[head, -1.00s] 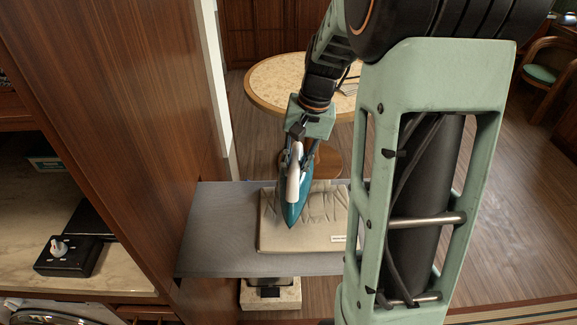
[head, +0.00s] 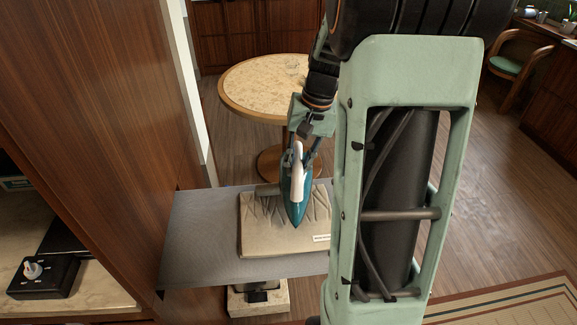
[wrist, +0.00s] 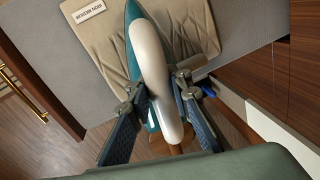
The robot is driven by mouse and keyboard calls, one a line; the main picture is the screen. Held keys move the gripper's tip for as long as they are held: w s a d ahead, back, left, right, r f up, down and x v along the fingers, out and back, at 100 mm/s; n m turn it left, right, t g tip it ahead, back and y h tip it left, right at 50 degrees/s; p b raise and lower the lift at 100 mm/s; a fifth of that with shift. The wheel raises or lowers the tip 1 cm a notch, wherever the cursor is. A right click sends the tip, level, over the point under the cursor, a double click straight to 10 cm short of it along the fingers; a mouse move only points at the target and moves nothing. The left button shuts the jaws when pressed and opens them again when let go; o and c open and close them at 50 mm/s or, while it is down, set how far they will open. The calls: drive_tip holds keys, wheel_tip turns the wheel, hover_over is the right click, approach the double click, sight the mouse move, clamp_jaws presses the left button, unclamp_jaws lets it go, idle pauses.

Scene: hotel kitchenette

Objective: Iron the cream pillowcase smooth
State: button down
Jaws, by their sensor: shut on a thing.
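The cream pillowcase (head: 262,238) lies on the grey ironing board (head: 195,225), with a small white label (head: 322,238) near its front edge. Creases fan across its back half on both sides of the iron; the front strip looks flatter. My gripper (head: 303,152) is shut on the white handle of the teal iron (head: 297,203), whose tip points toward the front edge. The iron is over the pillowcase; I cannot tell if its sole presses the cloth. The wrist view shows the fingers (wrist: 158,112) either side of the handle and creases in the pillowcase (wrist: 92,48). My arm hides the pillowcase's right end.
A tall wooden panel (head: 95,110) stands close to the board's left end. A round table (head: 262,85) is behind the board. A black control box (head: 40,277) sits on the counter at lower left. Open floor (head: 490,190) lies to the right.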

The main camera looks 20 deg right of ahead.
drive_tip(key=s+d, duration=0.2)
drive_tip(key=d, duration=0.5)
drive_tip(key=shift+r, duration=0.4)
idle(0.3)
drive_tip(key=shift+a, duration=0.1)
drive_tip(key=w+a+p, duration=0.1)
drive_tip(key=w+a, duration=0.2)
drive_tip(key=a, duration=0.6)
drive_tip(key=w+a+r+p, duration=0.1)
drive_tip(key=w+a, duration=0.2)
drive_tip(key=a, duration=0.7)
idle(1.8)
drive_tip(key=shift+r, duration=0.2)
drive_tip(key=shift+r+p, duration=1.6)
drive_tip(key=shift+r, duration=1.3)
